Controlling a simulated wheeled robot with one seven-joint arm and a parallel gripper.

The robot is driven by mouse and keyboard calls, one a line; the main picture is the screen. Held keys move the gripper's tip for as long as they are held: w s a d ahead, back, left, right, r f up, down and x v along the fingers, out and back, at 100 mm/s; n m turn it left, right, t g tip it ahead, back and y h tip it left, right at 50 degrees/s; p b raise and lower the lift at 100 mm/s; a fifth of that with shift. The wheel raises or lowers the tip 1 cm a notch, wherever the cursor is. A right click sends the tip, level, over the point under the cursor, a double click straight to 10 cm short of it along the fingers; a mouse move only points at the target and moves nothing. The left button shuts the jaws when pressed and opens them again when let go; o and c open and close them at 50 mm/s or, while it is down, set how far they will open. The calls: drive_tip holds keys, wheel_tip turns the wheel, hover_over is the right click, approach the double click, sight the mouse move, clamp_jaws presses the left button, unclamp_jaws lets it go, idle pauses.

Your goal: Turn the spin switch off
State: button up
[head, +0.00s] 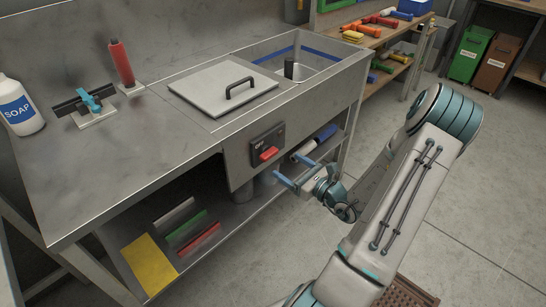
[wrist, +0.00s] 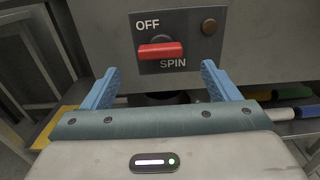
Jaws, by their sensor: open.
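The spin switch is a dark plate (wrist: 178,40) with a red lever (wrist: 160,51) on the front panel of the metal bench. In the wrist view the plate reads OFF at the upper left and SPIN at the lower right. The lever lies roughly level, between the two labels. In the head view the red lever (head: 268,153) shows below the word OFF. My gripper (head: 280,170) is open and empty in front of the panel, just below the switch. In the wrist view its blue fingers (wrist: 158,82) stand either side of and below the lever, apart from it.
A square lid with a black handle (head: 222,88) lies on the bench top beside an open basin (head: 300,62). A soap bottle (head: 18,105) and a red-handled tool (head: 121,63) stand to the left. The lower shelf (head: 235,215) holds cylinders and coloured items.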

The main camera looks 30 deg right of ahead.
sight(272, 155)
drive_tip(key=x, duration=0.7)
drive_tip(key=shift+w+a, duration=0.1)
drive_tip(key=shift+w, duration=0.2)
drive_tip(key=c, duration=1)
